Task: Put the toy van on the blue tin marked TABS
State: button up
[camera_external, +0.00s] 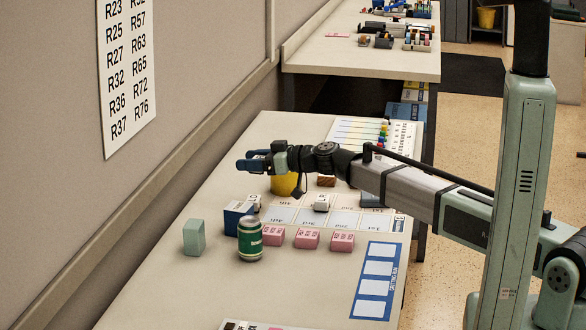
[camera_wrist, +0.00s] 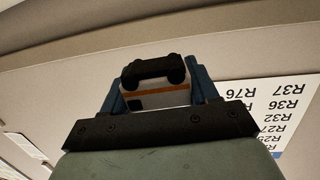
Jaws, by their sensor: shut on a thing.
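My gripper (camera_external: 246,160) is raised above the far left part of the table, its blue fingers pointing left. In the wrist view it is shut on the toy van (camera_wrist: 157,97), which is white with an orange stripe and black wheels. The van lies between the two fingers, wheels toward the top of the picture. In the external view the van is mostly hidden by the fingers. A blue box with a pale top (camera_external: 236,217), perhaps the tin, stands on the table below and slightly nearer than my gripper. Its marking is too small to read.
A green can (camera_external: 250,239) stands close beside the blue box, and a pale green block (camera_external: 194,237) is to its left. A yellow container (camera_external: 284,184) stands below my wrist. Several pink blocks (camera_external: 307,238) line the middle. The wall (camera_external: 190,80) borders the left.

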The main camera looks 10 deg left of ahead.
aim_at(231, 206)
jog(key=s+a+r+n+g+h, duration=0.1)
jog(key=s+a+r+n+g, duration=0.3)
jog(key=s+n+g, duration=0.3)
jog(key=shift+m+g, duration=0.5)
jog(key=shift+s+d+f, duration=0.1)
jog(key=shift+s+f, duration=0.15)
jog(key=shift+f, duration=1.45)
jog(key=shift+s+d+f, duration=0.1)
jog(key=shift+s+f, duration=0.1)
jog(key=shift+f, duration=1.55)
jog(key=shift+s+d+f, duration=0.1)
jog(key=shift+s+f, duration=0.15)
jog(key=shift+f, duration=1.45)
jog(key=o, duration=1)
jog(key=shift+f, duration=0.1)
jog(key=shift+o, duration=0.2)
jog(key=v, duration=1.2)
